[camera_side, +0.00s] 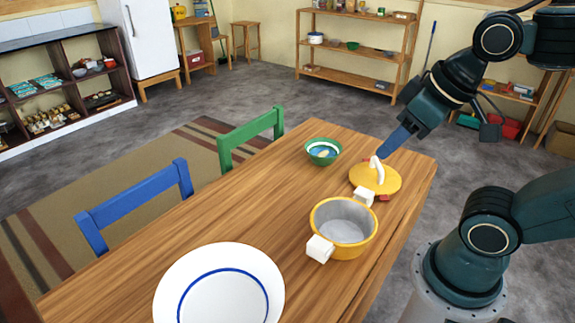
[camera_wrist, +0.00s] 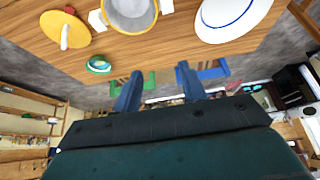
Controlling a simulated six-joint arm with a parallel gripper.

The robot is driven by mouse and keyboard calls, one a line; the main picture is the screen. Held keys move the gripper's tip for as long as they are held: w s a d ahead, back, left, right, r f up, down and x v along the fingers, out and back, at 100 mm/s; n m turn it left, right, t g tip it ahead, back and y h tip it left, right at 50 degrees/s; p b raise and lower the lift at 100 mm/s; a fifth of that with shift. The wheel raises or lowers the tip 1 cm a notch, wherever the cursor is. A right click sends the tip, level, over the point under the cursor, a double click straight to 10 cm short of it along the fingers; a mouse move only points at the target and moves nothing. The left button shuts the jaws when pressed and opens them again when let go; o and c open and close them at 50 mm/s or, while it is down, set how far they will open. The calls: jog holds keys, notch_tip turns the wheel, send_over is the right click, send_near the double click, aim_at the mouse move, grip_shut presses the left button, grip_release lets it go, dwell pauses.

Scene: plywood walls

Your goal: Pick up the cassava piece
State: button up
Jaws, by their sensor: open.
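A small pale yellowish piece (camera_side: 323,154), which looks like the cassava piece, lies in a green bowl (camera_side: 311,159) with a white band and blue inside, near the far edge of the table. The bowl also shows in the wrist view (camera_wrist: 99,69), where its contents are too small to make out clearly. My gripper (camera_side: 386,153) is at the far right of the table in the side view, pointing down-left by the yellow lid. In the wrist view its two blue fingers (camera_wrist: 158,90) are apart with nothing between them. The bowl is off to their left there.
The yellow lid (camera_side: 363,181) with a white handle lies beside the yellow pot (camera_side: 317,225) with white grips. A small red thing (camera_side: 383,198) shows by the lid. A white plate (camera_side: 185,290) is nearest the camera. Green (camera_side: 225,151) and blue (camera_side: 98,219) chairs line the left edge.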

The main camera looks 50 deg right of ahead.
jog(key=w+d+r+m, duration=0.2)
jog(key=w+d+m, duration=0.25)
jog(key=w, duration=0.75)
jog(key=w+d+f+m+g, duration=0.1)
jog(key=w+d+f+m, duration=0.35)
jog(key=w+d, duration=0.6)
jog(key=w+d+f+m+y, duration=0.1)
jog(key=w+d+f+m, duration=0.25)
jog(key=d+f, duration=0.75)
jog(key=w+d+f+m+y, duration=0.15)
jog(key=d+f+m, duration=0.35)
jog(key=d+f, duration=0.6)
send_over(325, 152)
jog(key=s, duration=0.2)
jog(key=shift+h, duration=0.35)
jog(key=shift+s+d+f, duration=0.1)
jog(key=shift+d+f, duration=0.1)
jog(key=shift+f, duration=1.3)
jog(key=shift+s+d+f, duration=0.1)
jog(key=shift+d+f, duration=0.05)
jog(key=shift+f, duration=1.35)
